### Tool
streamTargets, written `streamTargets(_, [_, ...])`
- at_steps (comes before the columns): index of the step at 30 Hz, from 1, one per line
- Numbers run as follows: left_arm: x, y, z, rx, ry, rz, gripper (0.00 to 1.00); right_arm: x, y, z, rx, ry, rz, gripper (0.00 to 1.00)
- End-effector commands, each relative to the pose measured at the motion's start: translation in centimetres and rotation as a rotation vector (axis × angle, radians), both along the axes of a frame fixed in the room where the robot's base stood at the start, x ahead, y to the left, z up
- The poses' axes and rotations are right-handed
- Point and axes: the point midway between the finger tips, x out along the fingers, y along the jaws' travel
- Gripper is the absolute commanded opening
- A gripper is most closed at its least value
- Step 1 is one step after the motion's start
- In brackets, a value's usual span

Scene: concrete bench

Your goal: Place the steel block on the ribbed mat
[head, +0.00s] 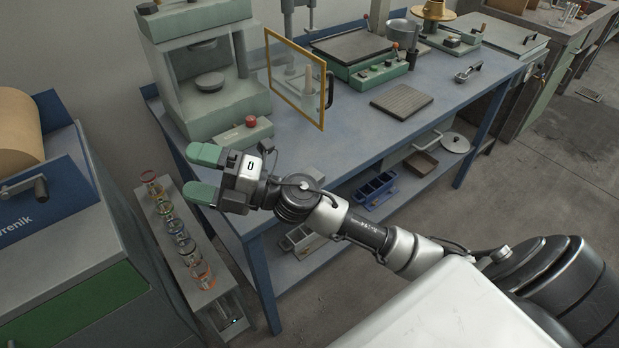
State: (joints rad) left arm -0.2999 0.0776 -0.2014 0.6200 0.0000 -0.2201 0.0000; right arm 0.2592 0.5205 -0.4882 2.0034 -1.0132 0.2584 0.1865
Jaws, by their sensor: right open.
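The ribbed mat (402,101) is a flat grey-brown square on the blue bench, right of the open framed door, and it is bare. I cannot make out the steel block for certain. A small metal piece (467,73) lies on the bench to the right of the mat, but I cannot tell if it is a block. My right gripper (203,174) has green fingertips, spread apart and empty. It is at the bench's left front, in front of the pale green cabinet and far left of the mat. My left gripper is out of view.
The pale green cabinet (214,107) holds a dark round plate (209,82). Its yellow-framed door (295,80) stands open over the bench. A green device (362,58) stands behind the mat. A narrow rack of jars (181,240) is at lower left. Bench surface before the mat is clear.

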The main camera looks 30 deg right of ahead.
Motion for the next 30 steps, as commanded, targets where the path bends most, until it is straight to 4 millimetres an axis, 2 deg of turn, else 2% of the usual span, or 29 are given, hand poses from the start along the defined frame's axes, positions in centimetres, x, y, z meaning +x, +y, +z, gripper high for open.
streamTargets(2, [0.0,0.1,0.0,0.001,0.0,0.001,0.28,-0.1,1.1,-0.6,-0.228,-0.111,0.145,0.83])
streamTargets(4, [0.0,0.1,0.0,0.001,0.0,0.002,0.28,-0.1,1.2,-2.1,-0.439,-0.171,0.262,0.83])
streamTargets(5, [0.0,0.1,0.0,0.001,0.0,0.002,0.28,-0.1,1.0,-2.9,-0.532,-0.188,0.308,0.83])
streamTargets(8, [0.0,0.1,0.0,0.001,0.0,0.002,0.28,0.7,-1.6,-5.6,-0.86,-0.198,0.439,0.83])
streamTargets(11, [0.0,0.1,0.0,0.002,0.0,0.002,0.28,2.0,-6.4,-7.6,-1.193,-0.132,0.53,0.83])
streamTargets(12, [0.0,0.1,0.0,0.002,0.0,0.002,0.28,2.5,-8.8,-8.0,-1.317,-0.086,0.554,0.83])
streamTargets(16, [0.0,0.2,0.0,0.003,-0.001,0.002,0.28,3.6,-16.5,-7.7,-1.646,0.108,0.588,0.83])
streamTargets(18, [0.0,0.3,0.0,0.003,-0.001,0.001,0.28,3.7,-19.8,-7.0,-1.764,0.21,0.59,0.83])
streamTargets(22, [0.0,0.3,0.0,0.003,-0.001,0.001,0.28,3.5,-23.4,-5.9,-1.882,0.344,0.585,0.83])
streamTargets(26, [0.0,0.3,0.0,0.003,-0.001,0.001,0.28,3.3,-24.4,-6.5,-1.913,0.387,0.587,0.83])
streamTargets(30, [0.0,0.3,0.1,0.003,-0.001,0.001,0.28,3.3,-24.3,-8.9,-1.911,0.386,0.588,0.83])
